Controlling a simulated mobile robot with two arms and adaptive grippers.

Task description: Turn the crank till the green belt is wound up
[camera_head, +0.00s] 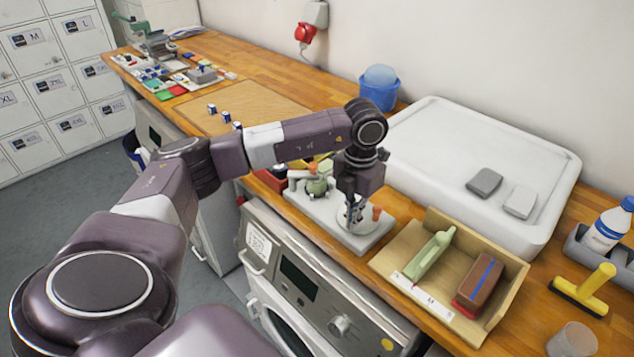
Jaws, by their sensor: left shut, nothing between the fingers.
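A winding device stands on a light grey base plate (376,240) near the front edge of the wooden bench. A round disc and an orange knob (377,213), which look like the crank, are at its right end. Green material (317,186), probably the belt, shows at its left part; how much is wound I cannot tell. My left gripper (355,222) points down over the disc, just left of the orange knob. Its fingers are shut and empty; whether they touch the crank is unclear. My left wrist hides part of the device. My right gripper is not in view.
A cardboard tray (503,307) with a green tool and a brown brush block stands to the right. Behind is a large white lid-like tray (450,150) with two grey blocks. A blue bucket (379,92) is at the back; a yellow-handled tool (590,290) is far right.

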